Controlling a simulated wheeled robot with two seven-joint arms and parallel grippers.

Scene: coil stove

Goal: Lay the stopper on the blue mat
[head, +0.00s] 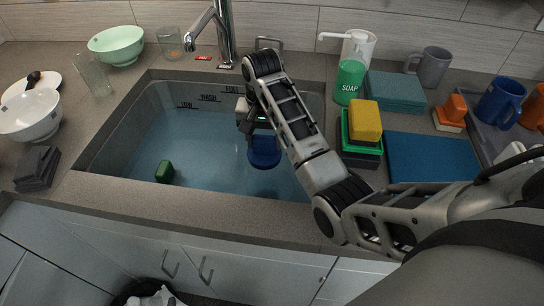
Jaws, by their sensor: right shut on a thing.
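My right gripper (254,132) reaches over the sink from the right, pointing down. It is shut on a dark blue, round stopper (264,154), which shows below the fingers over the sink's water. The fingertips are partly hidden by the arm and the stopper. The flat blue mat (430,158) lies on the counter to the right of the sink, with nothing on it. The stopper is well to the left of the mat. My left gripper is not in view.
The sink (130,125) holds bluish water and a green block (164,171). Between sink and mat stand a yellow sponge (365,120) on a green-and-black holder (361,150) and a soap bottle (350,78). A teal cloth (398,92) and an orange-topped brush (455,108) lie behind the mat.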

